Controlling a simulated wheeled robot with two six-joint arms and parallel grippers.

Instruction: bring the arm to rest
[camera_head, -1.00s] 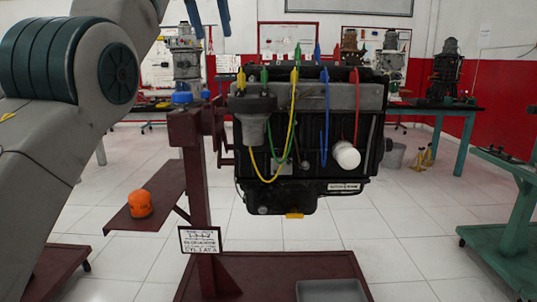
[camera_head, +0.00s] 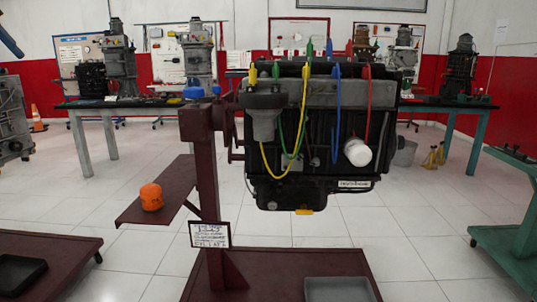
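A small dark blue piece of my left gripper (camera_head: 10,40) shows at the top left edge of the head view. The rest of that gripper and arm is outside the picture, so its opening cannot be told. It is in the air, apart from the engine, and nothing held shows. My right gripper is not in view. The black engine (camera_head: 320,185) hangs on a dark red stand (camera_head: 207,185) in the middle, with yellow, green, blue and red cables on its front.
An orange cylinder (camera_head: 151,197) stands on the stand's side shelf (camera_head: 178,184). A grey tray (camera_head: 338,290) lies on the stand's base. Another red base (camera_head: 50,248) is at lower left, a green stand (camera_head: 515,240) at right.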

